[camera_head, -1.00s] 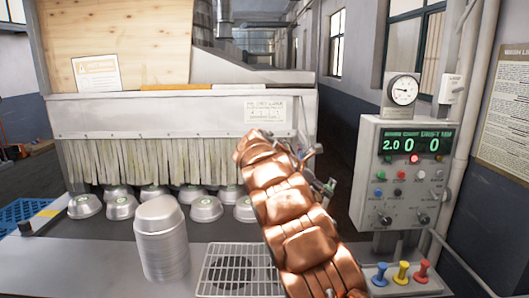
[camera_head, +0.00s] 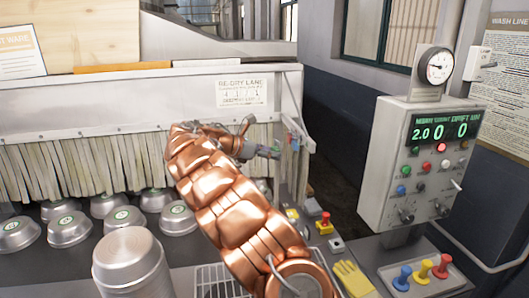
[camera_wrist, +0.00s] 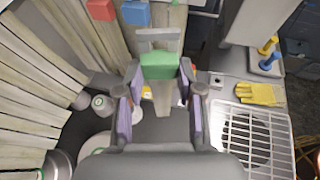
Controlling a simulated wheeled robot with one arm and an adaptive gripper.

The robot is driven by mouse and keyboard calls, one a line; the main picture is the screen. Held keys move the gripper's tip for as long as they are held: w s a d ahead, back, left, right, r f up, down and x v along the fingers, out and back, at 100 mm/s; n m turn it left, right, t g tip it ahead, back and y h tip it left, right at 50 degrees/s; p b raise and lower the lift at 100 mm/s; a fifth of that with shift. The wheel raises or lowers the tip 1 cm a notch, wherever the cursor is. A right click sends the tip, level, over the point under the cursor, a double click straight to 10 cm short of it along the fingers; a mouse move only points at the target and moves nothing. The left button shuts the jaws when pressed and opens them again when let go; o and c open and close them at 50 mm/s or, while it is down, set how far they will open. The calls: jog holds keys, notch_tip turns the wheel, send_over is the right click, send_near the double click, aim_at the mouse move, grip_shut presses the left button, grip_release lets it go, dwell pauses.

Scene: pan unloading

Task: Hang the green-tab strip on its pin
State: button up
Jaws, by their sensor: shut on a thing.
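The green tab (camera_wrist: 158,66) of the strip sits between my fingertips in the wrist view, with a grey loop-shaped piece just beyond it. My gripper (camera_wrist: 159,72) has purple-padded fingers, one on each side of the tab, and is shut on it. In the head view my gripper (camera_head: 268,152) is small, at the right end of the strip curtain. A red tab (camera_wrist: 101,10) and a blue tab (camera_wrist: 136,13) show at the top of the wrist view. I cannot clearly make out the pin for the green tab.
Several upturned metal pans (camera_head: 69,228) lie under the pale strip curtain (camera_head: 100,165). A pan stack (camera_head: 130,265) stands in front. A wire grate (camera_wrist: 253,140), yellow gloves (camera_wrist: 258,94) and a control box (camera_head: 425,165) are to the right.

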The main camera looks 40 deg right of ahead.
jog(key=s+d, duration=0.1)
jog(key=d, duration=0.1)
jog(key=s+d+b, duration=0.1)
jog(key=d, duration=0.1)
jog(key=s+d+b, duration=0.1)
jog(key=s+d, duration=0.1)
jog(key=d, duration=0.1)
jog(key=shift+f, duration=0.35)
jog(key=shift+s+d+p, duration=0.15)
jog(key=shift+d+p, duration=0.2)
jog(key=shift+p, duration=0.1)
dwell(0.4)
jog(key=shift+f, duration=0.15)
dwell(0.5)
jog(key=o, duration=1.2)
jog(key=shift+o, duration=0.2)
jog(key=v, duration=1.2)
